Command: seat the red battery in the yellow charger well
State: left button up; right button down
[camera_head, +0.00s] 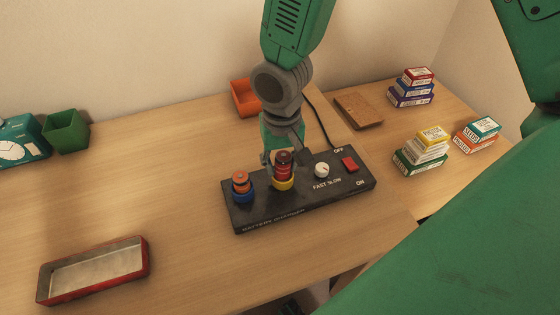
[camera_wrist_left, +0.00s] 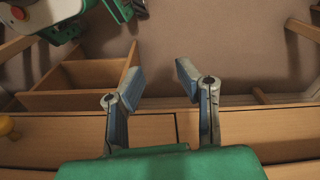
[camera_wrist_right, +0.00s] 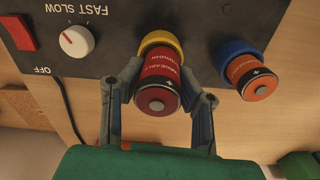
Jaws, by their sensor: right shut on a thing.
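The red battery (camera_head: 283,163) stands upright at the yellow charger well (camera_head: 283,184) on the black charger (camera_head: 325,190). In the right wrist view the battery (camera_wrist_right: 158,85) has its far end at the yellow ring (camera_wrist_right: 160,40); how deep it sits is hidden. My right gripper (camera_wrist_right: 160,72) is shut on the battery, one finger on each side. An orange battery (camera_head: 240,179) stands in the blue well (camera_head: 243,196) to the left. My left gripper (camera_wrist_left: 160,75) is open and empty, with shelving and the desk edge in its view.
The charger has a white knob (camera_head: 321,170) and a red switch (camera_head: 349,164). A red-rimmed metal tray (camera_head: 148,268) lies front left. An orange bin (camera_head: 243,98) and brown notebook (camera_head: 358,111) are behind. Stacked boxes (camera_head: 420,150) stand right.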

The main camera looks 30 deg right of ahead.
jog(key=shift+d+f, duration=0.1)
jog(key=shift+f, duration=0.3)
jog(key=shift+r, duration=0.25)
jog(key=shift+r+p, duration=0.6)
jog(key=shift+p, duration=0.25)
jog(key=shift+p, duration=0.35)
dwell(0.3)
jog(key=shift+f+b, duration=0.45)
jog(key=shift+f, duration=0.4)
dwell(0.4)
jog(key=shift+r, duration=0.2)
jog(key=shift+r+p, duration=0.65)
jog(key=shift+p, duration=0.3)
